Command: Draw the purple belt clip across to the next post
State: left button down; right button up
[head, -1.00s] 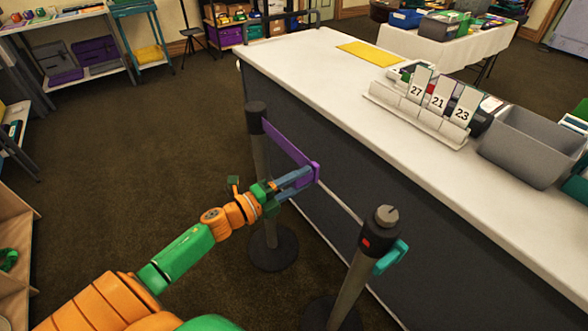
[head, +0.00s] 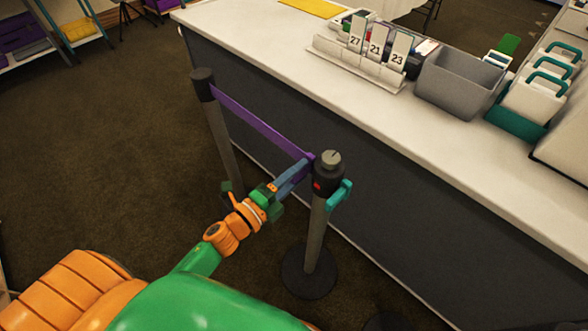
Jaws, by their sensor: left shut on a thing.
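The purple belt (head: 255,124) is drawn out from the head of the far post (head: 203,84) toward the near post (head: 316,225). My left gripper (head: 303,170) is shut on the purple belt clip (head: 309,157) at the belt's end. The clip is right beside the dark head of the near post, which has a red mark and a grey cap. The gripper and post head hide part of the clip, so I cannot tell whether it touches the post. A teal clip (head: 340,195) sticks out of the near post's other side. My right gripper is not in view.
A long white-topped counter (head: 270,60) with a dark front runs behind the posts. On it are number cards (head: 375,48), a grey bin (head: 458,82) and white boxes with teal handles (head: 536,96). Open carpet (head: 100,150) lies to the left.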

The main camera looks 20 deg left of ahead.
pick_arm(q)
jog(key=shift+c, duration=2)
grip_release()
jog(key=b+v, duration=0.1)
jog(key=v, duration=0.6)
jog(key=shift+f, duration=0.1)
